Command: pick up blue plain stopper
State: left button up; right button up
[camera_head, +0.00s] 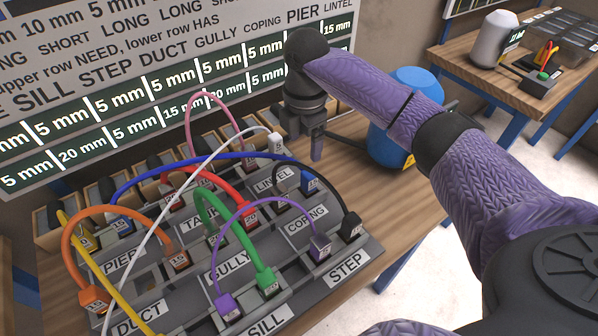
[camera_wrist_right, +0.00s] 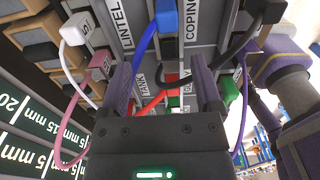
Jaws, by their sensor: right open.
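I cannot make out a blue plain stopper without a cable. A blue plug (camera_head: 310,181) sits at the LINTEL side of the grey panel, with a blue cable (camera_head: 180,161) arching left to another blue plug (camera_head: 120,227). One blue plug also shows at the top of the right wrist view (camera_wrist_right: 166,16). My left gripper is not in view.
The grey panel (camera_head: 330,284) carries several coloured cables, including a white plug (camera_head: 276,143) close to my gripper. Wooden bins (camera_head: 50,235) line its back below a sign board (camera_head: 130,95). A blue drum (camera_head: 405,80) stands behind my right arm. Another table (camera_head: 490,75) is at right.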

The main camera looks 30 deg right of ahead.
aim_at(309, 173)
jog(key=f+b, duration=0.1)
jog(key=f, duration=0.2)
jog(key=f+b, duration=0.1)
jog(key=f, duration=0.2)
jog(key=s+f+b, duration=0.1)
jog(key=f, duration=0.2)
jog(key=shift+d+f, duration=0.1)
jog(key=shift+d, duration=0.25)
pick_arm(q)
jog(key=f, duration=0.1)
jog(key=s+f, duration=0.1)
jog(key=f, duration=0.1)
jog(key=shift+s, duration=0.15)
pick_arm(e)
grip_shut()
